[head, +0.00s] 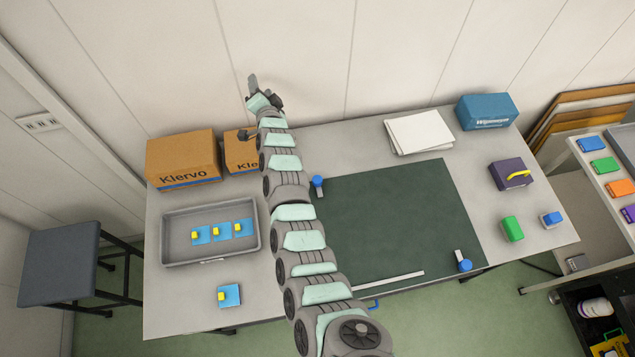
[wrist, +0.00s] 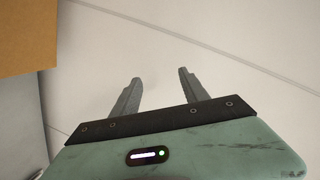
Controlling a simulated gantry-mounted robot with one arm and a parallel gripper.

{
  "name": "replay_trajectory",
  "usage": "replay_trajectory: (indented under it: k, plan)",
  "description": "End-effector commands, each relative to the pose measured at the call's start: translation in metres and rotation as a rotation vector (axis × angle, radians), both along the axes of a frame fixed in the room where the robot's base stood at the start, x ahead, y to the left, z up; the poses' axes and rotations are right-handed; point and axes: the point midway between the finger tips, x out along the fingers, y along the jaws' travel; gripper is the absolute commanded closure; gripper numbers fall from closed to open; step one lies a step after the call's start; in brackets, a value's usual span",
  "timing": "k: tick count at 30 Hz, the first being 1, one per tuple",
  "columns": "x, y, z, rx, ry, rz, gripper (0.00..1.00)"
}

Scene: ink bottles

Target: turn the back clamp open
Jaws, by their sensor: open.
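The back clamp (head: 317,182) has a blue knob and a light grey bar. It sits at the back left corner of the dark green board (head: 400,215), just right of my arm. A second clamp (head: 464,264) with a blue knob sits near the board's front right corner, its light bar pointing up and left. My gripper (head: 252,83) is raised near the back wall, up and left of the back clamp and apart from it. In the wrist view my gripper (wrist: 157,84) has its two fingers apart, with nothing between them. The wrist view shows no clamp.
Two Klervo boxes (head: 183,158) stand at the back left, behind a grey tray (head: 165,248) with several blue and yellow pieces. White sheets (head: 419,132), a blue box (head: 487,111) and a purple block (head: 510,174) are at the right. A pale strip (head: 390,281) lies along the board's front.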

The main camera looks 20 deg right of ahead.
Motion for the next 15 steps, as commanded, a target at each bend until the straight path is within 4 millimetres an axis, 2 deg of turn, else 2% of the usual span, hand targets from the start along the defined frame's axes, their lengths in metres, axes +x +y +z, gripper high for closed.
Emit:
replay_trajectory:
  k: [1, 3, 5, 7, 11, 14, 15]
  plan:
    - [0.010, -0.002, -0.012, 0.044, 0.070, 0.030, 0.48]
    - [0.015, 0.002, -0.026, 0.108, 0.186, 0.072, 0.48]
    - [0.013, 0.004, -0.037, 0.152, 0.288, 0.101, 0.48]
    - [0.002, 0.004, -0.052, 0.192, 0.419, 0.123, 0.48]
    - [-0.041, -0.008, -0.081, 0.243, 0.699, 0.124, 0.48]
    - [-0.090, -0.028, -0.097, 0.256, 0.911, 0.080, 0.48]
    - [-0.111, -0.037, -0.104, 0.260, 0.991, 0.054, 0.48]
